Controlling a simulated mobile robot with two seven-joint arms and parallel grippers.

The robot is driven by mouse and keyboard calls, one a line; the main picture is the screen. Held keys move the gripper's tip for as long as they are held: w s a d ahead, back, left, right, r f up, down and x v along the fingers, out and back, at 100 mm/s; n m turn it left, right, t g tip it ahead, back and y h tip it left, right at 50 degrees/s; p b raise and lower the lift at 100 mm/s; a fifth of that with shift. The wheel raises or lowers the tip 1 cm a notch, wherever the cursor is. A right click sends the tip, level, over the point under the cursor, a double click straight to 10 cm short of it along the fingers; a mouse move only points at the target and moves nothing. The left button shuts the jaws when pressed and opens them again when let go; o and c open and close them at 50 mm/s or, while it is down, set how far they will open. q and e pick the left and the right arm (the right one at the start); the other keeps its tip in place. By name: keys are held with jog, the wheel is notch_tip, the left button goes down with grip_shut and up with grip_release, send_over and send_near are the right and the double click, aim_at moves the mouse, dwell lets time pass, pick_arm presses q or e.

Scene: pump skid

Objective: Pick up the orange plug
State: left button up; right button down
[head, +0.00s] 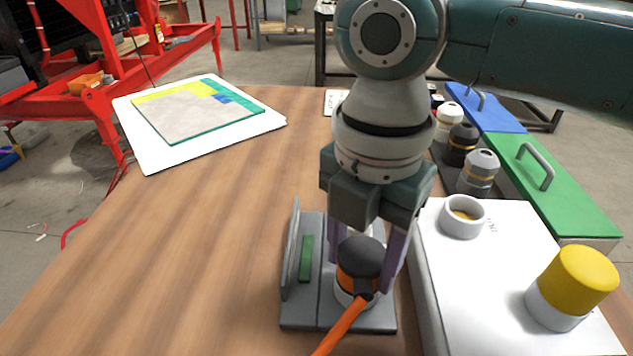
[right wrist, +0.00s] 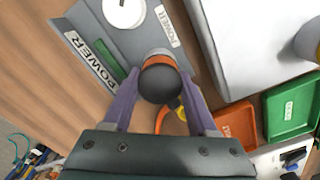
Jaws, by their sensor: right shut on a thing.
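The orange plug has a dark grey rounded cap (head: 361,255), an orange band and an orange cable (head: 343,324) running toward the bottom edge. My right gripper (head: 372,268) points down with its purple fingers on either side of the plug, shut on it. In the right wrist view the plug (right wrist: 160,80) sits between the fingertips. It is over the grey base plate (head: 305,318), and I cannot tell whether it touches the plate. In the right wrist view the plate has POWER labels and a round white fitting (right wrist: 123,12). My left gripper is not in view.
A white box (head: 475,285) stands right of the plate, bearing a white cup (head: 462,218) and a yellow-topped cylinder (head: 571,287). Several capped jars and a green lid with a handle (head: 548,175) lie behind.

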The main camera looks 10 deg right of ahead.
aim_at(362, 252)
jog(key=shift+r, duration=0.15)
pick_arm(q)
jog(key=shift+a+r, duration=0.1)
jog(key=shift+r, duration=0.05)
pick_arm(e)
jog(key=shift+r, duration=0.25)
pick_arm(q)
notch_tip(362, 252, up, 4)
jog(key=p, duration=0.4)
pick_arm(e)
notch_tip(362, 252, up, 19)
jog(key=shift+r, duration=0.15)
